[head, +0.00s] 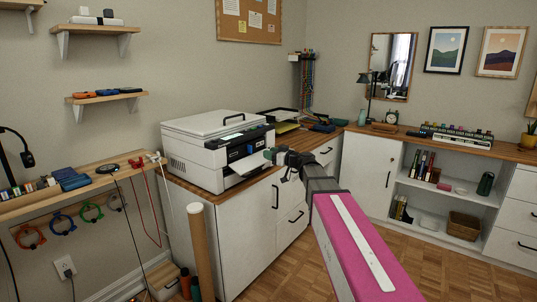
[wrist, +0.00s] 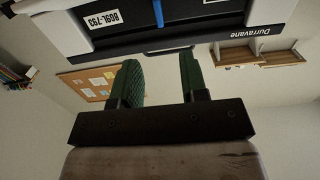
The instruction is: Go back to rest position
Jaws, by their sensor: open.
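My arm with its pink link reaches from the lower right of the head view toward the printer. My gripper (head: 270,155) is at the printer's front right, by the paper tray. In the wrist view my gripper (wrist: 160,62) shows two dark green fingers spread apart with nothing between them. The white and black printer (head: 207,150) stands on the cabinet. The wrist picture is upside down, and the printer front (wrist: 195,22) fills its top edge, with a label and a blue strip. I cannot tell whether the fingers touch it.
A white cabinet (head: 258,215) with a wooden top carries the printer. A cardboard tube (head: 200,250) stands at its left. Parquet floor (head: 290,270) is open at the centre.

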